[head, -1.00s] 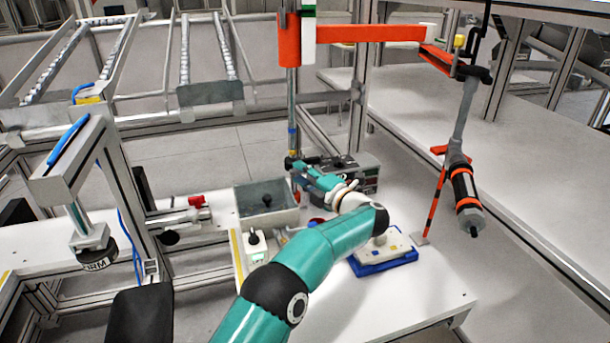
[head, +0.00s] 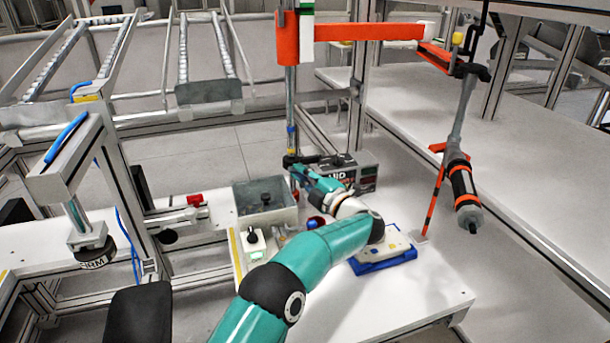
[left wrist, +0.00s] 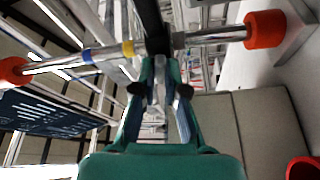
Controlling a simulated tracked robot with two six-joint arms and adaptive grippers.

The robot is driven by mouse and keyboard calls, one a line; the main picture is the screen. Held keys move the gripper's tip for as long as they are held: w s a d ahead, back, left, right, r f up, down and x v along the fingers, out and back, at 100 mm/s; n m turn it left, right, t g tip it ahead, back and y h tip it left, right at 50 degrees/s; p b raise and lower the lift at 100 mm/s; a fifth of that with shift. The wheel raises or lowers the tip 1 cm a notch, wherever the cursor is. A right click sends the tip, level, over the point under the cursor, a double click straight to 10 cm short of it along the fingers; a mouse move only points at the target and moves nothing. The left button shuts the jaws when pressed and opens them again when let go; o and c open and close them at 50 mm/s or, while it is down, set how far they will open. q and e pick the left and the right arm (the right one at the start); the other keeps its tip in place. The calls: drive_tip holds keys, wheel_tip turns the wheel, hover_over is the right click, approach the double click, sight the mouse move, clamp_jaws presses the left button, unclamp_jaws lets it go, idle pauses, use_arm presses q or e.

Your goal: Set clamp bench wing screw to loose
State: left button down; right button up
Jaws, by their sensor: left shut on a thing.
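The upright metal post (head: 291,120) has yellow and blue bands. A dark clamp piece (head: 302,159) sits on it, just above my left gripper (head: 299,170). In the left wrist view, the post (left wrist: 92,54) crosses the picture, and a black bar (left wrist: 150,22) meets it in the middle. My left gripper (left wrist: 160,88) has its green fingers on both sides of a small grey piece (left wrist: 160,72), which I take to be the wing screw. The fingers hide much of it, so its turn position cannot be told. My right gripper is out of view.
A grey open bin (head: 266,203) and a control box (head: 350,172) stand close to the gripper. A blue-based device (head: 383,251) lies on the bench (head: 420,290). An orange arm (head: 370,32) extends from the post, and a tool (head: 463,195) hangs at right.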

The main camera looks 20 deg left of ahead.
use_arm(q)
drive_tip(key=m, duration=0.1)
drive_tip(key=m+t+b, duration=0.1)
drive_tip(key=m, duration=0.2)
drive_tip(key=shift+a+f, duration=0.1)
drive_tip(key=shift+f, duration=0.15)
drive_tip(key=shift+r+t, duration=0.1)
drive_tip(key=shift+t, duration=0.2)
drive_tip(key=c, duration=1.2)
unclamp_jaws()
